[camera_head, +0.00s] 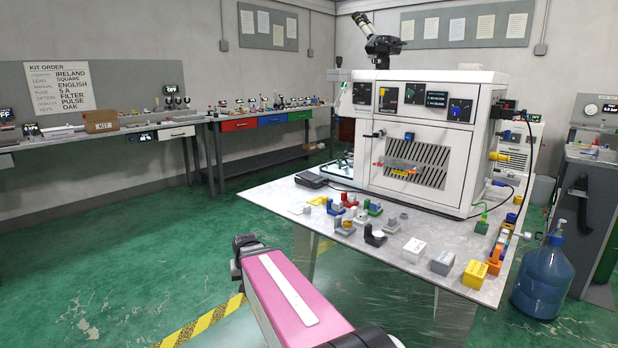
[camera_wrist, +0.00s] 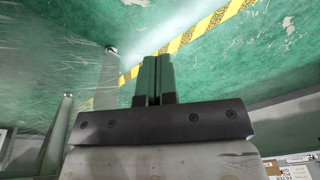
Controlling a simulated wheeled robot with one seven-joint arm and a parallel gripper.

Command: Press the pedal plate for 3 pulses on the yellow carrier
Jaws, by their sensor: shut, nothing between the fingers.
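My gripper (camera_wrist: 154,62) shows in the wrist view with its two fingers together and nothing between them. It points over the green floor, near a yellow-and-black floor stripe. In the head view my pink arm link is at the bottom centre, and the gripper itself cannot be made out. No part is clearly recognisable as the pedal plate. A flat black device (camera_head: 311,180) lies at the left of the grey worktable (camera_head: 262,194). A yellow block (camera_head: 474,274) sits at its front right corner; I cannot tell whether it is the yellow carrier.
A large white machine (camera_head: 425,190) stands on the worktable. Several small coloured fixtures and blocks line the table's front. A blue water jug (camera_head: 543,285) stands on the floor to the right. Benches run along the left wall; the floor between is clear.

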